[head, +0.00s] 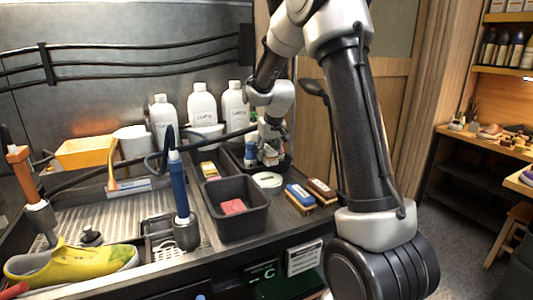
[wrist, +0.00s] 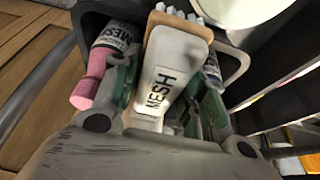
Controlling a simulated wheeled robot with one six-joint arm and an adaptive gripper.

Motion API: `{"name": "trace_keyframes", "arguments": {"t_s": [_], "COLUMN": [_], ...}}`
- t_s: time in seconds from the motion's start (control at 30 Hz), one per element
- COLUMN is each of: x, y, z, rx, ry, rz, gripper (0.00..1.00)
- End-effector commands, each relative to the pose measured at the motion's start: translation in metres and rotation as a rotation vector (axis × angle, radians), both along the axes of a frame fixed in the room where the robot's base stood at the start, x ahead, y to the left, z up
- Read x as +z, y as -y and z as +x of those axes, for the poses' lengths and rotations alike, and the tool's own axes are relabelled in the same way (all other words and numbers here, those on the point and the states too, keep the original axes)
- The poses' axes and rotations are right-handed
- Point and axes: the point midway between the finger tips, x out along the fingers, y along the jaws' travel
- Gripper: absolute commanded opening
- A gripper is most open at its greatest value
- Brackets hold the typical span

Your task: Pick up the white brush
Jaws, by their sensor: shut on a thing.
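The white brush (wrist: 166,70), with a "MESH" label, a tan edge and white bristles at its far end, stands between the fingers of my gripper (wrist: 165,100) in the wrist view. My gripper is shut on it, with one finger on each side. In the head view my gripper (head: 270,140) is low over the dark tray (head: 287,168) at the back right of the bench. The brush is mostly hidden there among the gripper and bottles. Whether it is clear of the tray floor cannot be told.
A pink-and-white bottle (wrist: 92,75) stands close left of the gripper, inside the tray. A dark bin (head: 238,218) holds a red block. Blue (head: 300,197) and brown (head: 322,190) brushes lie at the right. White bottles (head: 202,105) stand behind. A yellow shoe (head: 70,263) lies front left.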

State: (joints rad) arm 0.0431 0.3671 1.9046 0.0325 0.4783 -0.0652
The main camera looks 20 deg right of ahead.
Motion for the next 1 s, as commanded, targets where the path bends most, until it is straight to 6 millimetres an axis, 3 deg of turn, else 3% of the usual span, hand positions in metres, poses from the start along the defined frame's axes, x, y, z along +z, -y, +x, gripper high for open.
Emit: {"name": "trace_keyframes", "arguments": {"t_s": [0.23,0.57,0.87,1.0], "x": [0.02,0.079,0.076,0.076], "y": [0.0,0.0,0.0,0.0], "z": [-0.003,-0.005,-0.077,-0.123], "rx": [0.0,0.0,0.0,0.0], "ry": [0.004,0.005,0.002,0.002], "rz": [0.0,0.0,0.0,0.0], "gripper": [0.0,0.0,0.0,0.0]}}
